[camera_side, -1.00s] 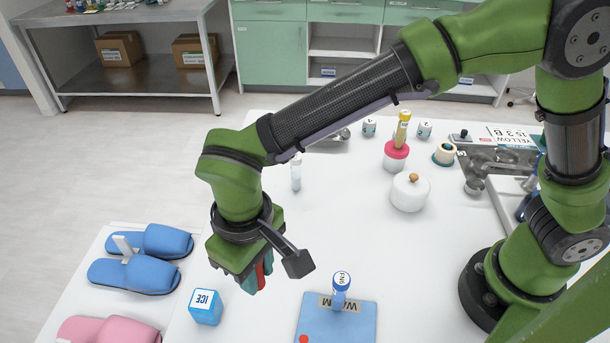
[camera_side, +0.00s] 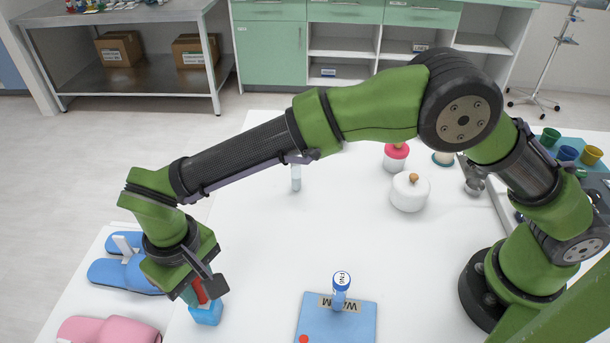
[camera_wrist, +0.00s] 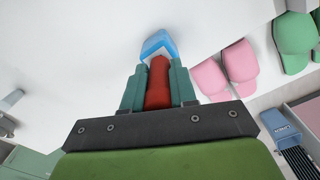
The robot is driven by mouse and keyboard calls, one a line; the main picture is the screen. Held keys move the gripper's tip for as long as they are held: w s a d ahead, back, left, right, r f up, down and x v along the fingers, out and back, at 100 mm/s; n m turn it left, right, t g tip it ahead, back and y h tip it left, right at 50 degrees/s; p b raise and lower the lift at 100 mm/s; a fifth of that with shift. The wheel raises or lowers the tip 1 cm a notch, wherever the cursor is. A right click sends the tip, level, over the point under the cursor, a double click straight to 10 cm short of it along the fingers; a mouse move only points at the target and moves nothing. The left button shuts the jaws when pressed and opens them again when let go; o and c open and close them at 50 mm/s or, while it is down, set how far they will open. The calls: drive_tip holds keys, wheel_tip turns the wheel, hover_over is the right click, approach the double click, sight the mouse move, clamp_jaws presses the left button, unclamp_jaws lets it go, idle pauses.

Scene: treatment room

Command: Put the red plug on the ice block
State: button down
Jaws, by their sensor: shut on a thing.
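My gripper (camera_side: 199,291) is shut on the red plug (camera_side: 202,290), which also shows between the two fingers in the wrist view (camera_wrist: 158,84). In the wrist view the ice block (camera_wrist: 158,42) shows just past the plug's far end. The gripper hides most of the block's top in the side view, so I cannot tell whether plug and block touch.
A blue pad (camera_side: 352,318) marked WARM holds an upright blue-capped tube (camera_side: 341,288) to the right. Blue slippers (camera_side: 122,272) and pink slippers (camera_side: 108,330) lie to the left. A white lidded pot (camera_side: 409,192) stands farther back. The middle of the table (camera_side: 270,240) is clear.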

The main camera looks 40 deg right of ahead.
drive_tip(key=shift+f, duration=0.1)
drive_tip(key=c, duration=0.9)
unclamp_jaws()
